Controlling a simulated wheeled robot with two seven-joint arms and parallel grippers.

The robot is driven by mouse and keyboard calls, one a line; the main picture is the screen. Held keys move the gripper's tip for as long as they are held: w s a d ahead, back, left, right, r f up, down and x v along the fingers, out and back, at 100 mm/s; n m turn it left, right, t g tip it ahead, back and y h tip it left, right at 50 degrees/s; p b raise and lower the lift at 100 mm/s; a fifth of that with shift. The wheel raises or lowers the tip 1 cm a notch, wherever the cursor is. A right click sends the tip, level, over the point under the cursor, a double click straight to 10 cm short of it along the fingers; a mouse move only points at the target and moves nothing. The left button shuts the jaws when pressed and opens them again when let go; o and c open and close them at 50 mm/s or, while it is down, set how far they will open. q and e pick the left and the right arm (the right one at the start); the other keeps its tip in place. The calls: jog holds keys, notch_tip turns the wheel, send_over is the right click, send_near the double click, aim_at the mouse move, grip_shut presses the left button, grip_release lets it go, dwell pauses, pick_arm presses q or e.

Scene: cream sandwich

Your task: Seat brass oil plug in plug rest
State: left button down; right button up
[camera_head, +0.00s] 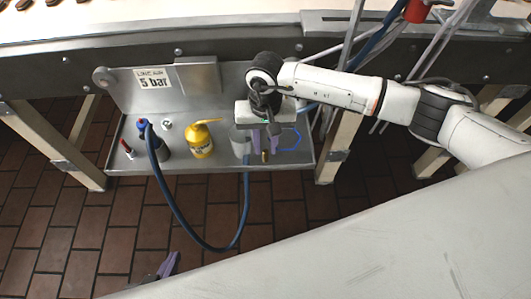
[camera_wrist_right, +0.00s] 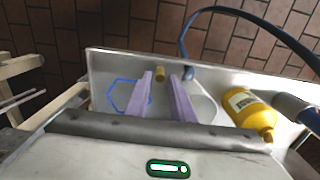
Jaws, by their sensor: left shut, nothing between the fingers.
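The brass oil plug (camera_head: 264,156) is a small brass cylinder near the front edge of the metal tray. In the right wrist view the plug (camera_wrist_right: 160,74) shows in the gap between the fingertips, with space on both sides. My right gripper (camera_head: 263,148) points down over the tray, with its purple fingers (camera_wrist_right: 160,77) apart and empty. A blue hexagonal outline (camera_wrist_right: 127,96) lies on the tray beside the plug; I cannot tell whether it marks the plug rest. My left gripper (camera_head: 168,264) is low at the bottom of the head view, shut and away from the tray.
The tray (camera_head: 205,166) holds a yellow oil can (camera_head: 200,142), a grey cup-like part (camera_head: 240,146) and a dark bottle-like part (camera_head: 160,148). A blue hose (camera_head: 185,228) loops over the front edge. A "5 bar" sign (camera_head: 153,79) stands behind. Brick floor lies in front.

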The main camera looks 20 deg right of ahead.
jog(key=shift+f, duration=0.6)
grip_shut()
